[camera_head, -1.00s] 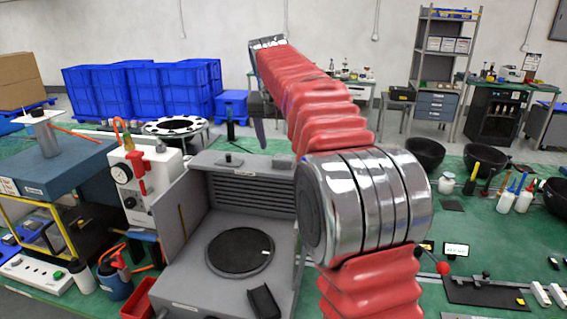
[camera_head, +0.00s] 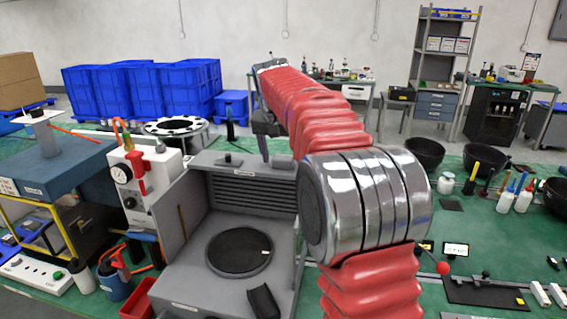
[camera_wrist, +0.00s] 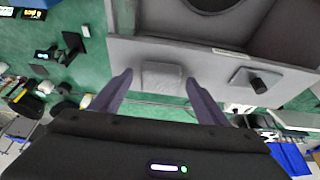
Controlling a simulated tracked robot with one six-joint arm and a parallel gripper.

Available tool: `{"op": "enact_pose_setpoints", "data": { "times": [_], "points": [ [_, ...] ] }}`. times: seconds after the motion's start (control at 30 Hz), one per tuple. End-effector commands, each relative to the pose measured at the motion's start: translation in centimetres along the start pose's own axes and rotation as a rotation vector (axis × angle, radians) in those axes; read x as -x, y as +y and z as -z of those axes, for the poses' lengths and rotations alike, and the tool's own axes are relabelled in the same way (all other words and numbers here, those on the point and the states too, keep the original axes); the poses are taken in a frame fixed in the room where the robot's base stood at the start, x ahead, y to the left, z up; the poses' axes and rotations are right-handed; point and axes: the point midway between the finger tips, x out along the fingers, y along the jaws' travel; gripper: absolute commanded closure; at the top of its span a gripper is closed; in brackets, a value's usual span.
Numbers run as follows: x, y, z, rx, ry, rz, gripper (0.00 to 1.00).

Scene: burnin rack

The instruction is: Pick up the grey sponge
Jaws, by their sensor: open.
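The grey sponge (camera_wrist: 163,77) appears as a flat grey pad on the top ledge of the grey machine, in the middle of the wrist view. In the head view it seems to be the pale patch (camera_head: 284,162) at the ledge's right end, partly hidden by my arm. My gripper (camera_wrist: 157,84) is open and empty. Its two dark fingers reach toward the ledge, one on each side of the sponge in the wrist view. I cannot tell the remaining gap. In the head view a finger of my gripper (camera_head: 264,148) hangs just behind the ledge.
A plate with a black knob (camera_wrist: 257,84) sits on the same ledge, right of the sponge in the wrist view. The grey machine (camera_head: 190,270) has side walls and a round dark plate (camera_head: 239,251). A white gauge unit (camera_head: 138,180) stands to its left. Green bench lies behind.

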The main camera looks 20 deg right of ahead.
Motion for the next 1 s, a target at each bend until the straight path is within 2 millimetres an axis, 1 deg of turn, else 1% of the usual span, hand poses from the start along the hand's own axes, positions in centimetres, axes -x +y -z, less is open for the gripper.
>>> {"op": "enact_pose_setpoints", "data": {
  "times": [0.07,0.67,1.0],
  "points": [
    [0.01,-0.01,0.0,0.0,0.0,0.0,0.33],
    [0.01,-0.03,-0.01,0.0,0.0,0.0,0.75],
    [0.31,-0.04,0.14,0.0,0.001,0.0,0.75]
  ]
}}
